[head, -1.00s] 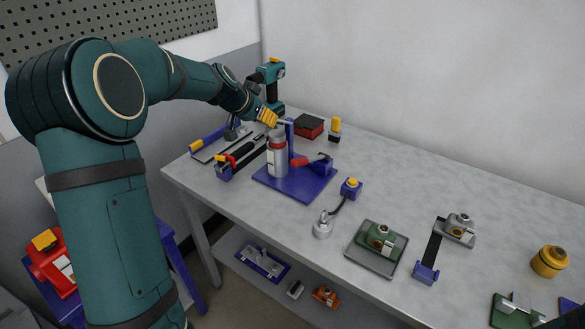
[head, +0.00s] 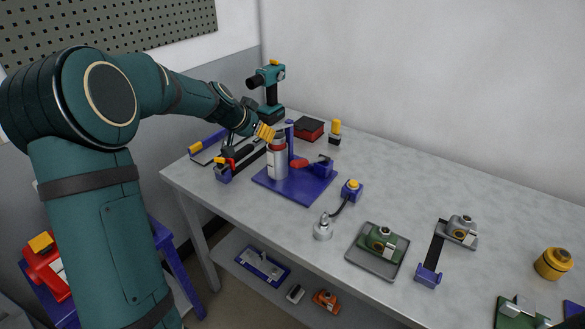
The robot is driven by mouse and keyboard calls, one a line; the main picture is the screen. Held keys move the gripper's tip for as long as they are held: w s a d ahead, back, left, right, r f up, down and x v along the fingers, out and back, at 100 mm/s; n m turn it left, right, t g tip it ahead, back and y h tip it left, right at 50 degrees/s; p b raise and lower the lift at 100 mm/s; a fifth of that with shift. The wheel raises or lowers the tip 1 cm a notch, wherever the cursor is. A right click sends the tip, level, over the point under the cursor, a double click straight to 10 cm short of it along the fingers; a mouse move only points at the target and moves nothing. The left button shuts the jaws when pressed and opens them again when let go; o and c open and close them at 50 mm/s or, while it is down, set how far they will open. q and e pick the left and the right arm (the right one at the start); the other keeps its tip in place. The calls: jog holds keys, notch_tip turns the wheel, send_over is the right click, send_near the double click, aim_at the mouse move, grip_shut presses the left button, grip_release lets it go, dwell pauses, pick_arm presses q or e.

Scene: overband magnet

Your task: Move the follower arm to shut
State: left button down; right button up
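A blue base plate (head: 300,193) on the workbench carries a white-grey cylinder (head: 278,163) with a dark red top and an upright blue post (head: 290,133) beside it. A red lever (head: 299,163) lies low in front of a blue block (head: 322,166) on the same plate. No part can be surely picked out as the follower arm. My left gripper (head: 264,132), with yellow fingertips, is at the cylinder's top, left of the post. Contact and finger opening are too small to tell. My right gripper is not in view.
A teal drill (head: 269,92), a dark red box (head: 309,129) and a yellow-topped item (head: 335,132) stand behind. Tools with a red handle (head: 228,163) lie left. A blue yellow-buttoned box (head: 351,190) and a grey tray (head: 376,265) are right. The back right bench is clear.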

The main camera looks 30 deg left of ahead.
pick_arm(q)
jog(key=shift+f, duration=0.15)
jog(key=shift+s+f, duration=0.25)
jog(key=shift+f, duration=0.9)
jog(key=shift+c, duration=2.2)
grip_release()
jog(key=shift+f, duration=0.1)
jog(key=v, duration=0.7)
